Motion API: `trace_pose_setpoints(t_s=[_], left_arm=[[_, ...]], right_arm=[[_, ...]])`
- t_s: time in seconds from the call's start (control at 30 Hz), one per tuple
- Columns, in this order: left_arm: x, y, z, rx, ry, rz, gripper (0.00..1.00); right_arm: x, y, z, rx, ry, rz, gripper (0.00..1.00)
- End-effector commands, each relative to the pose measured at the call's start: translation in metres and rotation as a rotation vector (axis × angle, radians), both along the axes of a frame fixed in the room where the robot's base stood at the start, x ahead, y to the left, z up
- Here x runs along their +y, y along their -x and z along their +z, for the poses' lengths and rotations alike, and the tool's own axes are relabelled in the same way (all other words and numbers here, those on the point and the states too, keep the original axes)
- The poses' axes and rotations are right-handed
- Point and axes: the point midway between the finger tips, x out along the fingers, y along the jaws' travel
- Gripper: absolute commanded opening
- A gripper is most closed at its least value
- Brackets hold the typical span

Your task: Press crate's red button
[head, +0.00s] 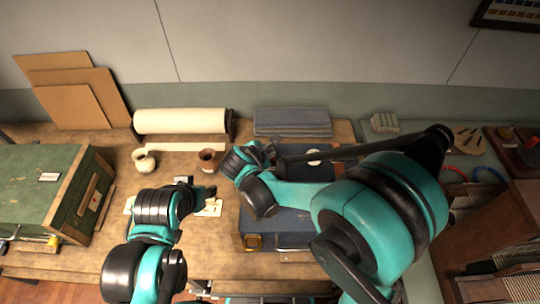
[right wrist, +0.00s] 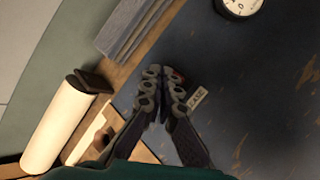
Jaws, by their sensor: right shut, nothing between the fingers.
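The dark blue crate (head: 278,226) stands on the workbench, partly covered by my right arm. Its blue top fills much of the right wrist view (right wrist: 255,95). My right gripper (head: 240,160) is over the crate's far left part. In the right wrist view its fingertips (right wrist: 162,88) are together and hold nothing. A small reddish patch (right wrist: 179,73) shows just behind the fingertips, beside a small pale label (right wrist: 197,97). It may be the red button, mostly hidden; contact cannot be told. My left gripper (head: 207,194) is left of the crate, its opening unclear.
A round white dial (right wrist: 238,6) sits on the crate top. Grey folded sheets (head: 292,121) and a paper roll (head: 181,121) lie behind. A brown pot (head: 208,160) and a twine ball (head: 144,161) stand left. A green chest (head: 40,185) fills the far left.

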Motion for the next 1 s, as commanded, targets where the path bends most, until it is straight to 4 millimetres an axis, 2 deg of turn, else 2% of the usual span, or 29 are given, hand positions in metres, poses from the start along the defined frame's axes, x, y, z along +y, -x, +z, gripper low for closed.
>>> trace_pose_setpoints(t_s=[0.53, 1.0], left_arm=[[0.0000, 0.0000, -0.0072, 0.000, 0.000, 0.000, 0.40], [0.0000, 0.0000, -0.0009, 0.000, 0.000, 0.000, 0.40]], right_arm=[[0.0001, 0.0000, -0.0074, 0.000, 0.000, 0.000, 0.00], [0.0002, -0.0001, 0.0011, 0.000, -0.001, 0.001, 0.00]])
